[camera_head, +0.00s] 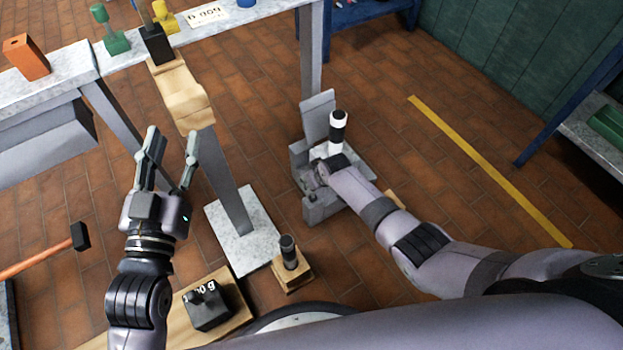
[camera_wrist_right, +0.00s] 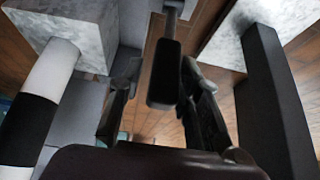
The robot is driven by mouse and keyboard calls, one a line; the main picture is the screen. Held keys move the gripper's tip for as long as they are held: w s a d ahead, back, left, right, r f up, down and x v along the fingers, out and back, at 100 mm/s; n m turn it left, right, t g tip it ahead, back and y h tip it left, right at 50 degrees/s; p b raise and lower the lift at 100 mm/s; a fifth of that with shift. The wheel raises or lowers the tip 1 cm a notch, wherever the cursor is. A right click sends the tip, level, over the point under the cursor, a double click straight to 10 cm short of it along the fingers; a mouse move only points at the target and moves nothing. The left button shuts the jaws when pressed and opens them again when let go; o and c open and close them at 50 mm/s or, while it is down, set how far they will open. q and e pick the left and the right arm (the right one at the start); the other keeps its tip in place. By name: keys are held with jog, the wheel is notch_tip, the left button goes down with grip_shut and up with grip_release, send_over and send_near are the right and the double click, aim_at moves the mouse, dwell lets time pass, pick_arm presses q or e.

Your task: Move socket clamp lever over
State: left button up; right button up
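The grey socket fixture (camera_head: 318,116), with an upright plate, stands on the floor right of centre in the head view. A black-and-white banded post (camera_head: 338,130) stands upright at it and shows at the left of the right wrist view (camera_wrist_right: 38,100). My right gripper (camera_head: 316,178) is low at the fixture's front; its fingers are largely hidden in the head view. In the wrist view a black grip on a grey stem, apparently the clamp lever (camera_wrist_right: 164,75), lies between its parted fingers (camera_wrist_right: 158,95), with a gap at left. My left gripper (camera_head: 172,135) is open and empty.
A grey bench (camera_head: 60,72) with an orange block (camera_head: 26,57) and small fixtures crosses the upper left. A wooden-based black peg (camera_head: 289,252) and a hammer (camera_head: 80,237) are lower down. A dark bar (camera_wrist_right: 272,95) stands right in the wrist view.

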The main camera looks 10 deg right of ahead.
jog(key=shift+o, duration=0.6)
jog(key=shift+s, duration=0.1)
jog(key=v, duration=1.2)
